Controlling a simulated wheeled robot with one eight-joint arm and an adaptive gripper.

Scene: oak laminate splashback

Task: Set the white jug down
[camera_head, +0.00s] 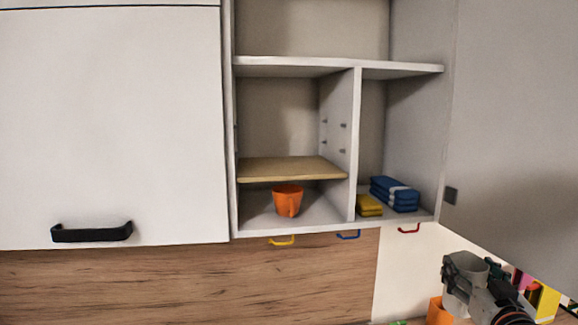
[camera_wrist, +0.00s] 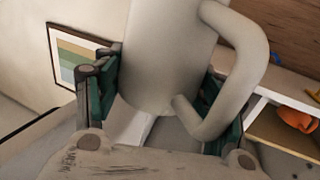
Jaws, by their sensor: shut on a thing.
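The white jug (camera_wrist: 165,50) fills the middle of the wrist view, its loop handle on the right. My gripper (camera_wrist: 158,100) is shut on the jug's body, with a dark green finger pad on each side. In the head view the jug (camera_head: 466,265) looks grey and is held by my gripper (camera_head: 462,286) at the lower right, below the wall cupboard. Its base and what lies beneath it are hidden in the head view.
The open cupboard holds an orange cup (camera_head: 288,199) below a wooden shelf (camera_head: 290,168), plus blue (camera_head: 395,192) and yellow (camera_head: 369,205) folded cloths. Its open door (camera_head: 515,130) hangs at right. Orange (camera_head: 438,312) and yellow (camera_head: 547,302) items stand near my gripper.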

